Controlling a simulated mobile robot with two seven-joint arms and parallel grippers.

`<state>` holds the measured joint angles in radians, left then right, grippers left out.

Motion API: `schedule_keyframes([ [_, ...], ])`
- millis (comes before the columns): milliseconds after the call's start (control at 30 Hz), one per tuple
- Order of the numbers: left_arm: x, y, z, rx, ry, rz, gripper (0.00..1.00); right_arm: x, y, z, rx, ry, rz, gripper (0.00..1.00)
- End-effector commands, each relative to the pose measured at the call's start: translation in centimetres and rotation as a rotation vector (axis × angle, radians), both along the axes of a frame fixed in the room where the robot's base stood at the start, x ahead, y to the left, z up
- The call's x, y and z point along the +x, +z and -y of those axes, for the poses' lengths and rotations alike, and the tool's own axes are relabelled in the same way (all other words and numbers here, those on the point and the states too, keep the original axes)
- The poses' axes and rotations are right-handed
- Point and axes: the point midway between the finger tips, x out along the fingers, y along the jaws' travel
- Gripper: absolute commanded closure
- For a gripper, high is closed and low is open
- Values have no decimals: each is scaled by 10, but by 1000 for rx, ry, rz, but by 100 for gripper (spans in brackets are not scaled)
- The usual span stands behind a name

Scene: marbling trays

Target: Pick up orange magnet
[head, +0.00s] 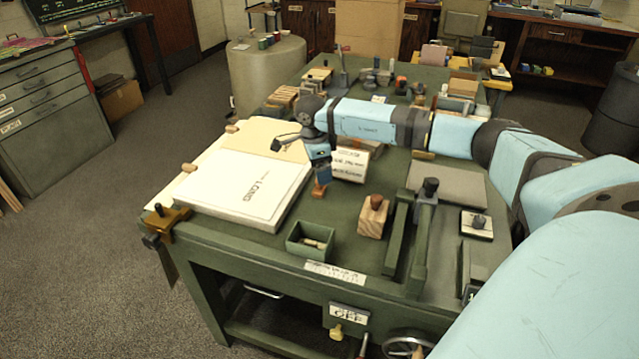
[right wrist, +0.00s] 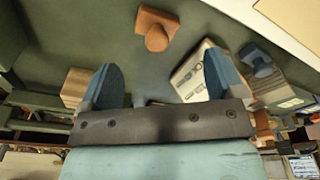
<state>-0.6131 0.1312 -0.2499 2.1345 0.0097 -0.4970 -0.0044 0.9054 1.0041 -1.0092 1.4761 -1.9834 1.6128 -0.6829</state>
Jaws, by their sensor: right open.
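The orange magnet (right wrist: 156,28) has a flat base and a round knob. It lies on the green tabletop ahead of my right gripper (right wrist: 162,76) in the right wrist view, in line with the gap between the fingers and apart from them. My right gripper is open with nothing between its fingers. In the head view the gripper (head: 319,168) points down, with the orange magnet (head: 320,188) showing just below it, partly covered. My left gripper is in neither view.
A white printed box (head: 350,162) stands close beside the right gripper. A wooden block with a brown knob (head: 371,222), a small green box (head: 310,240) and a large white book-like slab (head: 245,190) surround it. A blue knobbed piece (right wrist: 256,60) sits beyond one finger.

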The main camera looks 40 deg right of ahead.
Motion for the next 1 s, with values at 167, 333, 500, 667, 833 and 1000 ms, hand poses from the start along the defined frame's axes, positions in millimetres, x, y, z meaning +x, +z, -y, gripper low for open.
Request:
schedule_keyframes([
  [167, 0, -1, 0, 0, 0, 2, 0, -1, -13, 0, 2, 1, 1, 12],
  [333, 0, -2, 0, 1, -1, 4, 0, 0, -27, -2, 2, 2, -1, 12],
  [500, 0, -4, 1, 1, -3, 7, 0, 0, -54, -2, 1, 1, -3, 12],
  [667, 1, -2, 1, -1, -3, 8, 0, -1, -65, -1, 2, 2, 0, 12],
  [833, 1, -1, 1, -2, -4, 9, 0, -1, -65, -1, 2, 2, 0, 14],
  [1000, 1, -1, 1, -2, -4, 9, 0, 0, -64, -1, 2, 1, 1, 53],
])
